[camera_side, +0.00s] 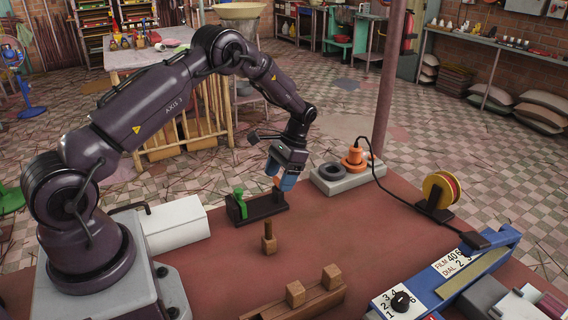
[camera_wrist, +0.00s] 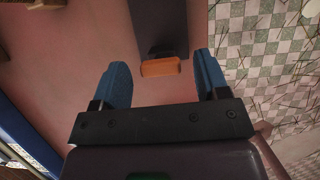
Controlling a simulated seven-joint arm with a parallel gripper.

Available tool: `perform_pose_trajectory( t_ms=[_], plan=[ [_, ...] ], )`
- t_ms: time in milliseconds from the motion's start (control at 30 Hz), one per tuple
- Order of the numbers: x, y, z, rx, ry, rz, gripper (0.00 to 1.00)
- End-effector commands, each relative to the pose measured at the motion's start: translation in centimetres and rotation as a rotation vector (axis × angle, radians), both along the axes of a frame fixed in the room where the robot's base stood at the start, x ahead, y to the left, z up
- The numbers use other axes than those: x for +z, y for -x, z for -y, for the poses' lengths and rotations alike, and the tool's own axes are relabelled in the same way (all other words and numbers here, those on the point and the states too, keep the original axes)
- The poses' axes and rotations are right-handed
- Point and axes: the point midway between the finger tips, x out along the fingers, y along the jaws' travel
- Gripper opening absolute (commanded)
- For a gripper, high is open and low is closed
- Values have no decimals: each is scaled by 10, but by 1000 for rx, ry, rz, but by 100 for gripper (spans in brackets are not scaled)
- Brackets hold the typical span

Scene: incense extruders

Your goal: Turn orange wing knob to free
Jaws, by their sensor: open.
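The orange wing knob (camera_wrist: 160,67) shows in the wrist view as a short flat bar at the end of a dark block (camera_wrist: 158,25). My gripper (camera_wrist: 161,64) is open, with one blue finger on each side of the knob and clear gaps between. In the side view, my gripper (camera_side: 284,184) points down at the right end of the dark block (camera_side: 262,208), and its fingers partly hide the orange knob (camera_side: 276,181). A green knob (camera_side: 239,194) stands at the block's left end. I cannot tell how high the fingertips are relative to the knob.
A grey base (camera_side: 345,181) with a dark ring and an orange-topped device stands just right of my gripper. A wooden peg (camera_side: 269,240) stands in front. A yellow spool (camera_side: 440,190) and blue dial unit (camera_side: 440,275) are at the right. The red tabletop (camera_side: 350,235) between is clear.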

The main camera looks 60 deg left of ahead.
Motion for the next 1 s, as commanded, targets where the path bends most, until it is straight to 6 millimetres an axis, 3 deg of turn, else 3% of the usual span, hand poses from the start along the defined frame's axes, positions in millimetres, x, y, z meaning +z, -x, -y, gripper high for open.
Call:
perform_pose_trajectory(
  t_ms=[600,1000],
  plan=[
    [105,-44,-1,0,0,4,68],
    [117,-48,0,0,1,1,68]
  ],
)
